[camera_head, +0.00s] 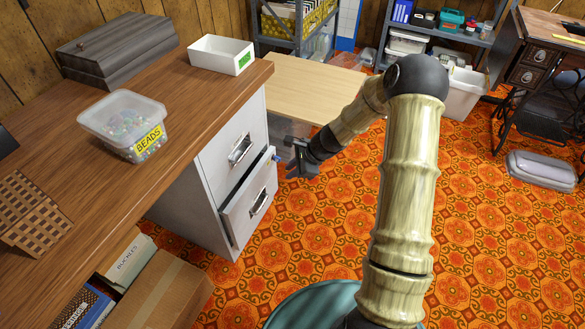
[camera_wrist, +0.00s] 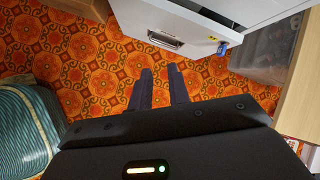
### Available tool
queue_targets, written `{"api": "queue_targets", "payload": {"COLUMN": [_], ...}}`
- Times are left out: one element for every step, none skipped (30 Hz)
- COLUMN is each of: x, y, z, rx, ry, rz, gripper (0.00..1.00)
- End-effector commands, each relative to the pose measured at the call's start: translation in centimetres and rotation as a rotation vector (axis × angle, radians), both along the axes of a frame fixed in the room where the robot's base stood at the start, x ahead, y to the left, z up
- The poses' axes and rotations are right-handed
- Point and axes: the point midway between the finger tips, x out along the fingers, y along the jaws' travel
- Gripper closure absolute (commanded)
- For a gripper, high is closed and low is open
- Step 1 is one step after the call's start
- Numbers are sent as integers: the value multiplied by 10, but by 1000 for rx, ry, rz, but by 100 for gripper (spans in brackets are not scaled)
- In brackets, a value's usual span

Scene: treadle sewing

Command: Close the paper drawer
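The white drawer cabinet (camera_head: 197,214) stands under the wooden desk top. Its upper drawer (camera_head: 237,143) looks shut. The lower drawer (camera_head: 236,217) stands partly pulled out, with a metal handle (camera_head: 258,201) on its front. No paper label is legible, but the lower drawer is the open one. In the wrist view its white front shows at the top, with the handle (camera_wrist: 165,40). My gripper (camera_head: 293,170) is just right of the cabinet, apart from the drawer front. In the wrist view its two fingers (camera_wrist: 161,72) are spread with only carpet between them.
The desk top (camera_head: 190,110) holds a bead tub (camera_head: 125,122), a white tray (camera_head: 221,54) and a dark box (camera_head: 118,51). A small blue item (camera_wrist: 222,48) is at the drawer's corner. A low pale wooden table (camera_head: 312,88) stands behind my gripper. Patterned carpet lies open to the right.

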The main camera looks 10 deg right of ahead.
Motion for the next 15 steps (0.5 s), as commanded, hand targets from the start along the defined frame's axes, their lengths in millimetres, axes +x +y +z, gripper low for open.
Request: {"api": "queue_targets", "payload": {"x": [-13,-20,-31,-39,-47,-58,-66,-74,-85,-93,-101,-113,-121,-130,-141], "y": [3,3,4,4,4,3,2,1,0,-1,-2,-4,-6,-7,-9], "z": [14,20,29,35,42,51,57,64,72,78,85,93,99,105,113], "rx": [-66,-102,-151,-186,-222,-267,-300,-333,-376,-406,-437,-476,-505,-533,-569], "ry": [-32,-48,-70,-86,-102,-123,-137,-152,-170,-183,-195,-213,-226,-237,-253], "rz": [97,155,232,289,346,420,474,530,602,656,709,781,832,884,952], "gripper": [82,82,82,82,82,82,82,82,82,82,82,82,82,82,82]}}
